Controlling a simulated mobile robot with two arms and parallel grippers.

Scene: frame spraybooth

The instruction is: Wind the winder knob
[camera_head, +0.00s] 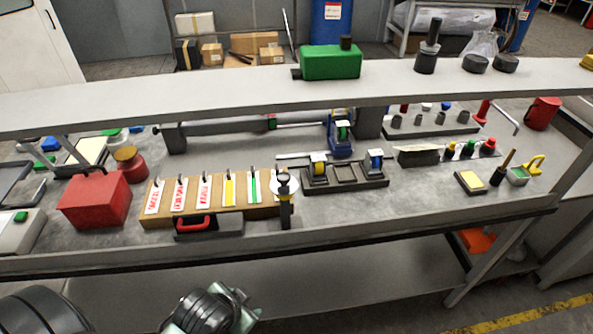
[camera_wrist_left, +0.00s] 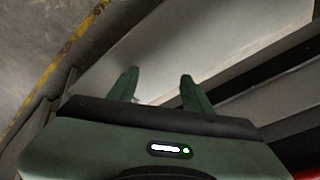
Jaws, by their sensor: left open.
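A black post with a pale disc and a dark knob-like top (camera_head: 284,190) stands at the bench's front edge, right of the tag board. I cannot tell for certain whether this is the winder knob. My left gripper (camera_head: 238,303) is low at the bottom of the head view, in front of the bench and below its top, apart from the post. In the left wrist view its two green fingers (camera_wrist_left: 158,86) are spread with nothing between them. The winder knob does not show in that view. My right gripper is not in view.
A tag board (camera_head: 148,218) and a red box (camera_head: 95,201) stand left of the post. A tape holder (camera_head: 345,185) is to its right. A raised shelf (camera_head: 230,88) crosses above the bench. A lower shelf (camera_head: 330,283) lies beneath.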

